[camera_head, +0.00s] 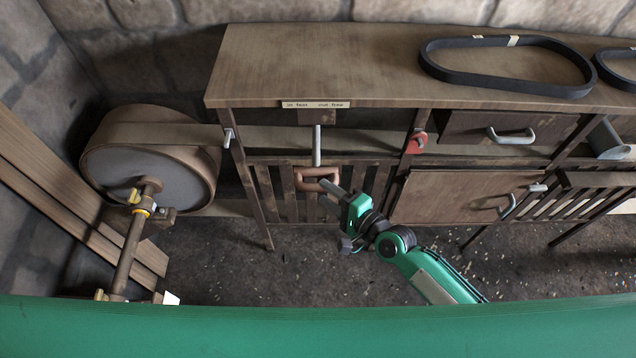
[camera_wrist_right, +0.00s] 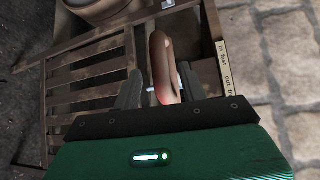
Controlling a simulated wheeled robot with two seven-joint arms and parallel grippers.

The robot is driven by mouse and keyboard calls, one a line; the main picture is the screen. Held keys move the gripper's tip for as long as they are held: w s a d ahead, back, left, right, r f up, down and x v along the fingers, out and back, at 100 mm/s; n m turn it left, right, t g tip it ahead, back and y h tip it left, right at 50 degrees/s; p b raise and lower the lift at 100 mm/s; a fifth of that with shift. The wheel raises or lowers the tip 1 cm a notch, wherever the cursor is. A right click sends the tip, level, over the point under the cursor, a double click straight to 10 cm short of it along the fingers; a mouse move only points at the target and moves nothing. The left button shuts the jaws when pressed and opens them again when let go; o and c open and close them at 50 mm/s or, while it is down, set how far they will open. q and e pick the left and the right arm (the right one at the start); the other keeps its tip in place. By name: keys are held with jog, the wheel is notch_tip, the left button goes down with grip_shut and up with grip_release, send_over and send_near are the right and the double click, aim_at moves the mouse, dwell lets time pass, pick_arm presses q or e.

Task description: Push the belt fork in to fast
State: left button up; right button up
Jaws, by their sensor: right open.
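My right gripper (camera_head: 328,186) is at the handle, coming from the lower right. In the right wrist view, the handle (camera_wrist_right: 158,55) stands between the two grey fingers of my open right gripper (camera_wrist_right: 160,88). Contact with the fingers cannot be told. My left gripper is not in view.
A belt runs from a large pulley (camera_head: 150,172) at the left under the bench (camera_head: 330,65). Two dark belts lie on top, one whole in view (camera_head: 440,72). A red part (camera_head: 416,143), a drawer (camera_head: 480,127) and a cupboard door (camera_head: 450,190) are to the right.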

aim_at(323, 191)
jog(key=shift+x, duration=1.95)
grip_shut()
